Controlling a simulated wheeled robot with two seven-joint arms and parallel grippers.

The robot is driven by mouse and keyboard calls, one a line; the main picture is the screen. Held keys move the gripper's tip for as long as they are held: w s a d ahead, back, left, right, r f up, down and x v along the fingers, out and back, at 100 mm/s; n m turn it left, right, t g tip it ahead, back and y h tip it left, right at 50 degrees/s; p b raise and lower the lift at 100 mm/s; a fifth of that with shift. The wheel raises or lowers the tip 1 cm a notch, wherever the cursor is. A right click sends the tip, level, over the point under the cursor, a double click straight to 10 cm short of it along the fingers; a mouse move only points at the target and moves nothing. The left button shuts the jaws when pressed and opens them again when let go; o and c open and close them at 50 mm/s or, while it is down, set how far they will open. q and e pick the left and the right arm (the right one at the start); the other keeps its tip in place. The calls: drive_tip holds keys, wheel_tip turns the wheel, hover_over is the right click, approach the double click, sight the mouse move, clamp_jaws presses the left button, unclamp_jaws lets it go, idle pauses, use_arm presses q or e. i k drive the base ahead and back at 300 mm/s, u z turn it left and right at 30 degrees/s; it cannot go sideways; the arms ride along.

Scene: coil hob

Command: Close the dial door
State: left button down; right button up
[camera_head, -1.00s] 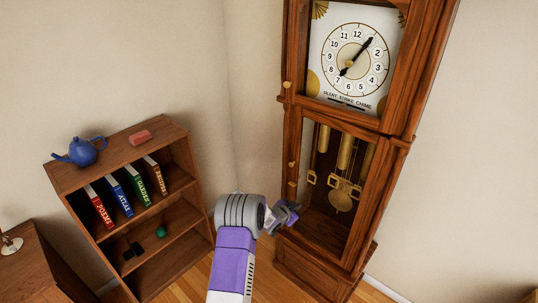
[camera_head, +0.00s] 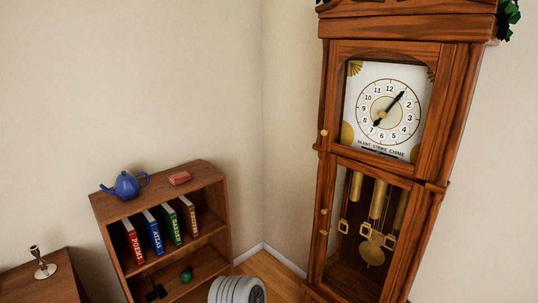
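The tall wooden clock (camera_head: 432,155) stands at the right of the head view. Its upper dial door (camera_head: 334,97) surrounds the white dial (camera_head: 388,112), with a small brass knob (camera_head: 323,133) on its left side. The dial door looks about flush with the case; I cannot tell whether a small gap is left. The lower door (camera_head: 330,205) in front of the pendulum (camera_head: 372,252) also looks flush.
A cabinet (camera_head: 50,285) with a candlestick (camera_head: 42,265) is at the lower left. Some bare floor (camera_head: 270,272) shows between bookshelf and clock.

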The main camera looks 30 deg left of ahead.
sight(439, 58)
drive_tip(key=u, duration=1)
drive_tip(key=i, duration=0.75)
drive_tip(key=z, duration=0.55)
